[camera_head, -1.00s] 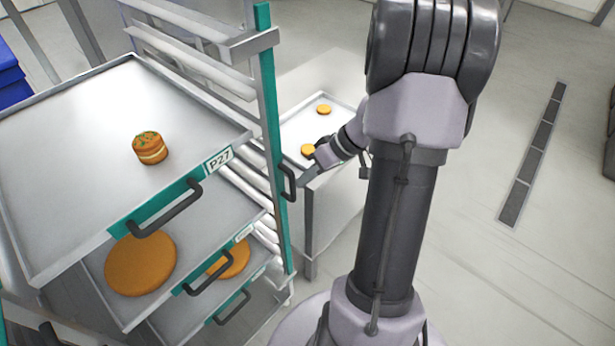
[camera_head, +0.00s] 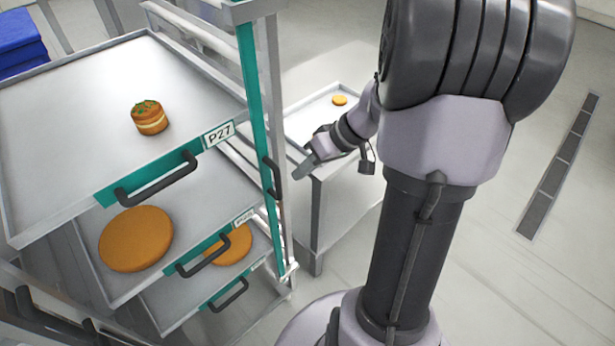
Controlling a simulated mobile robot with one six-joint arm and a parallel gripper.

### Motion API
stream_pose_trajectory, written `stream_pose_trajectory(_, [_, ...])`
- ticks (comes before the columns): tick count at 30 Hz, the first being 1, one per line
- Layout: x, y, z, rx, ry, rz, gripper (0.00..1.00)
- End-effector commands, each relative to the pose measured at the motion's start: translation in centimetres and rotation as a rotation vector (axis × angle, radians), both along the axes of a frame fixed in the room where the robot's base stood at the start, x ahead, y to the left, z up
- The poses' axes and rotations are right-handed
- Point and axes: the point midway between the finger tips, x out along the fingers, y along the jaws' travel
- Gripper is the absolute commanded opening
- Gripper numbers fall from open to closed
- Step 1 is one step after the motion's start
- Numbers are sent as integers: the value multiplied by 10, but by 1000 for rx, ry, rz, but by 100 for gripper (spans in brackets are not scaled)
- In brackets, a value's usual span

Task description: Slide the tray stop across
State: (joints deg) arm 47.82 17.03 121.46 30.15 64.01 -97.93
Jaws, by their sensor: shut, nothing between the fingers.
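A teal upright bar (camera_head: 256,110) stands at the right front edge of the tray rack, with a black handle (camera_head: 271,178) on it. It looks like the tray stop. The bar is right of the pulled-out trays, and their fronts are not behind it. My gripper (camera_head: 301,171) is shut and empty, just right of the black handle, its fingers pointing down and left. A small gap shows between them in the picture; depth is hard to judge.
The top tray (camera_head: 70,100), labelled P27, holds a small layered cake (camera_head: 149,117). Lower trays hold round orange cakes (camera_head: 136,238). A grey cabinet (camera_head: 345,205) with a tray on top stands behind my gripper.

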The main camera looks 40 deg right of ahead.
Motion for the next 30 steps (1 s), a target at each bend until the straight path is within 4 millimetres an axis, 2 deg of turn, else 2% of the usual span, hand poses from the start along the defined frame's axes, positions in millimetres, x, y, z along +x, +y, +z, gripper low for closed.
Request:
stream_pose_trajectory(1, [1,-4,5,-3,-2,-1,0])
stream_pose_trajectory(6, [-19,-23,44,-4,-2,-4,0])
stream_pose_trajectory(12, [-35,-38,71,-4,-1,-1,0])
stream_pose_trajectory(18, [-41,-43,80,-2,0,-1,0])
stream_pose_trajectory(30, [-41,-43,80,-3,0,-1,0])
